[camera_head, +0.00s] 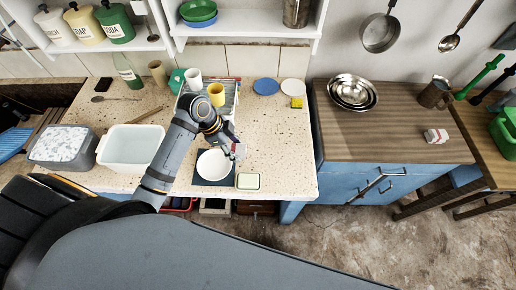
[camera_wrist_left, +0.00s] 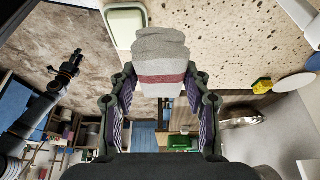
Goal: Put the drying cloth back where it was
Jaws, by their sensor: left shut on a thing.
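The drying cloth (camera_wrist_left: 160,58), a folded whitish-grey cloth with a dull red stripe, is between the fingers of my left gripper (camera_wrist_left: 160,98) in the left wrist view. The gripper is shut on it. In the head view my left gripper (camera_head: 232,148) is above the speckled counter, just right of a white plate (camera_head: 213,164) on a dark mat. Only a small part of the cloth shows there, mostly hidden by the gripper. My right gripper (camera_wrist_left: 71,64) shows small at the left of the left wrist view; its fingers are too small to judge.
A pale soap dish (camera_head: 248,181) lies at the counter's front edge. A rack with a yellow mug (camera_head: 216,94) stands behind. The wooden cabinet top holds metal bowls (camera_head: 352,92), a metal jug (camera_head: 434,93) and a small white-and-red item (camera_head: 436,135).

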